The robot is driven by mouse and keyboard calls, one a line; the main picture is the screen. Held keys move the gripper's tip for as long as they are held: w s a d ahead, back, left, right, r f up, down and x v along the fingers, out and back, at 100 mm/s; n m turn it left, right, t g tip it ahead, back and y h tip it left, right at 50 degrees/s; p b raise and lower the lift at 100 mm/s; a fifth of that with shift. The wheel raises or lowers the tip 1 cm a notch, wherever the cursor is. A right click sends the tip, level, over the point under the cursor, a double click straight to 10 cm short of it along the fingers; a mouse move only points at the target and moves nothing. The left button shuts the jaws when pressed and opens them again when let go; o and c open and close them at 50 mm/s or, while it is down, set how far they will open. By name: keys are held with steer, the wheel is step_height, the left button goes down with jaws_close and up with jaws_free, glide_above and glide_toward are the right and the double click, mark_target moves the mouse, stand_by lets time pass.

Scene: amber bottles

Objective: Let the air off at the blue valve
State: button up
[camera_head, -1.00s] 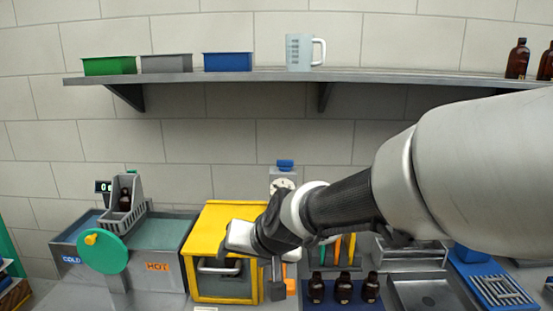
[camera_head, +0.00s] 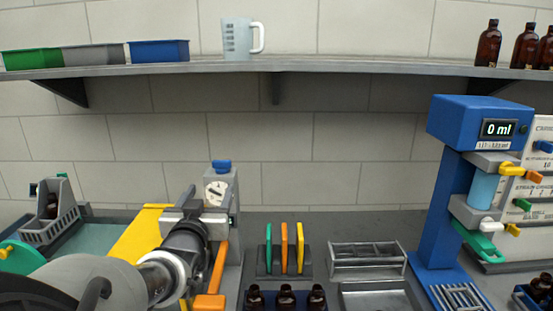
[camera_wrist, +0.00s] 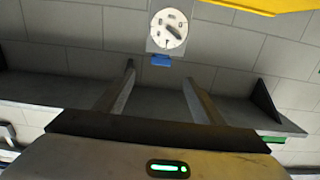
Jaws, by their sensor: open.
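The blue valve (camera_head: 221,166) is a small blue cap on top of a grey post with a round white gauge (camera_head: 217,193), behind the yellow box (camera_head: 140,238). In the wrist view, which is upside down, the valve (camera_wrist: 160,60) lies just below the gauge dial (camera_wrist: 169,29). My gripper (camera_head: 207,203) is in front of the post and lower than the valve. In the wrist view its two fingers (camera_wrist: 158,78) are apart with nothing between them. The valve appears beyond the gap between the fingertips, apart from them. My gripper hides the lower part of the post.
A rack of coloured slabs (camera_head: 285,262), brown bottles (camera_head: 286,299) and a wire rack (camera_head: 367,262) are further right. A blue dispenser (camera_head: 449,205) stands at far right. A shelf (camera_head: 320,68) runs above; the wall space below it is clear.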

mark_target(221, 164)
steer(key=w, duration=0.5)
steer(key=w+a+p, duration=0.1)
steer(key=w, duration=1.1)
steer(key=shift+w+a+r+p, duration=0.15)
steer(key=shift+r+p, duration=0.15)
steer(key=shift+p, duration=0.05)
steer(key=c, duration=1)
steer(key=shift+f+b, duration=0.1)
steer(key=shift+b, duration=0.25)
steer(key=shift+c, duration=0.2)
